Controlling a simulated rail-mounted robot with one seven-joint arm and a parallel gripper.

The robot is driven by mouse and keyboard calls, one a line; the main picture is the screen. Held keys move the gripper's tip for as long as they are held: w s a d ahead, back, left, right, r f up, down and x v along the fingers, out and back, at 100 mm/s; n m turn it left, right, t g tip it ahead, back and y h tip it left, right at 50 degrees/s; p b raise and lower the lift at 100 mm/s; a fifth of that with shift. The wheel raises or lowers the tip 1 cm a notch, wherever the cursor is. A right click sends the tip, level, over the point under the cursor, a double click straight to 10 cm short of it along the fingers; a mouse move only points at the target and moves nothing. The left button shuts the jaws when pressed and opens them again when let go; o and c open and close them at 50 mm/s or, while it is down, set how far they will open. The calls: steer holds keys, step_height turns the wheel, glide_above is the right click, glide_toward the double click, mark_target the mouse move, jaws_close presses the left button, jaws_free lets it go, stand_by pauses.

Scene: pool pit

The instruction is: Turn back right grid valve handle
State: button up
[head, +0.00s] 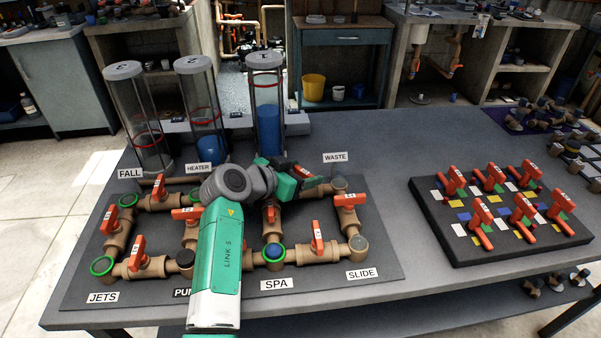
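The brown pipe grid with orange valve handles stands on a dark board (390,275) on the grey table. The back right grid valve handle (305,171), orange with a pale tag, is partly in view just left of the WASTE label. My arm reaches over the grid from the front, and my gripper (301,180) is at the back row, pointing right, right beside or against this handle. The fingertips overlap the handle and pipe, so contact and finger opening are unclear. My arm and wrist hide the middle of the grid and part of the back row.
Other orange handles stand close by, at the right side (349,200), front right (316,237) and middle (271,214). Three clear cylinders stand behind; the right one (267,105) holds blue liquid. A black board (440,250) with loose orange valves lies right, past a clear table strip.

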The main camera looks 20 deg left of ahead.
steer(key=shift+d+r+n+y+p, duration=0.1)
steer(key=shift+r+n+y+p, duration=0.2)
steer(key=shift+p, duration=0.6)
steer(key=shift+f+n+y+p, duration=0.2)
steer(key=shift+n+y+p, duration=0.2)
steer(key=shift+y+p, duration=0.3)
steer(key=shift+f, duration=0.15)
steer(key=o, duration=1)
steer(key=shift+t, duration=0.3)
steer(key=shift+s+r, duration=0.25)
steer(key=shift+s, duration=0.1)
steer(key=p+v, duration=0.3)
steer(key=v, duration=0.4)
